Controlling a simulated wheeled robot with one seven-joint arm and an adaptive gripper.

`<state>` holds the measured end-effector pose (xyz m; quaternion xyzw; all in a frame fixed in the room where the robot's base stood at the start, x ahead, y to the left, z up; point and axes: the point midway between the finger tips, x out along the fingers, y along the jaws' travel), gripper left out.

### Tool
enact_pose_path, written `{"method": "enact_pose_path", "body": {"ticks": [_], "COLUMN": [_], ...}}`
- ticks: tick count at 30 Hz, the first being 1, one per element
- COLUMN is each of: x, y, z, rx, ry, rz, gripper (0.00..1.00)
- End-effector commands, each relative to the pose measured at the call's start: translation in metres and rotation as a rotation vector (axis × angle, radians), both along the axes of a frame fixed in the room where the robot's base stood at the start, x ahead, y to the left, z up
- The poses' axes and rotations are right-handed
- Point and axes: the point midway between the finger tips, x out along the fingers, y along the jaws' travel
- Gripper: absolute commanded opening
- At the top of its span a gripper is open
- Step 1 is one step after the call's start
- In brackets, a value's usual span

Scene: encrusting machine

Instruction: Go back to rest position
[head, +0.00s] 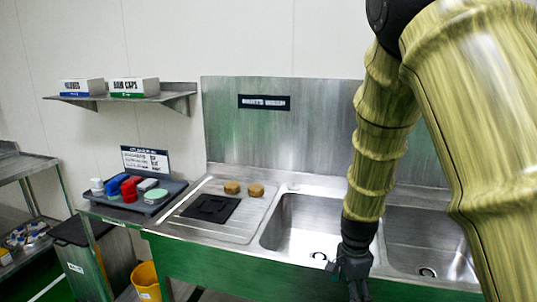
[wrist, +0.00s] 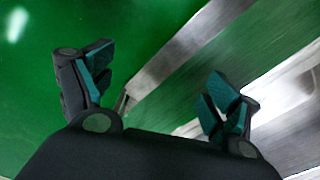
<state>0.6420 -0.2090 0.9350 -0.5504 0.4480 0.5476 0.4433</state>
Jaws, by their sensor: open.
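My gripper (head: 350,268) hangs pointing down at the front edge of the sink unit, by the divider between the two basins. The wrist view shows its two fingers (wrist: 155,95) spread apart with nothing between them. Below them in that view are a green surface (wrist: 50,30) and a metal edge (wrist: 175,60). My arm is covered in a yellowish sleeve and comes down from the upper right of the head view, hiding part of both basins.
The left basin (head: 295,225) and right basin (head: 425,240) look empty. A dark tray (head: 175,188) holds several coloured items. A yellow bucket (head: 146,280) stands below. A wall shelf (head: 150,98) holds two boxes.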

Motion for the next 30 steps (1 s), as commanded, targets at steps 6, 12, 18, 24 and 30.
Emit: {"method": "enact_pose_path", "body": {"ticks": [6, 12, 18, 24, 30], "x": [-0.012, -0.03, -0.067, -0.118, -0.176], "y": [-0.004, -0.011, -0.021, -0.028, -0.032], "z": [-0.038, -0.081, -0.149, -0.22, -0.278], "rx": [-0.015, -0.031, -0.049, -0.057, -0.051], "ry": [0.009, 0.015, 0.031, 0.042, 0.047], "rz": [0.082, 0.184, 0.356, 0.575, 0.789], "gripper": [0.89, 0.89, 0.89, 0.89, 0.89]}}
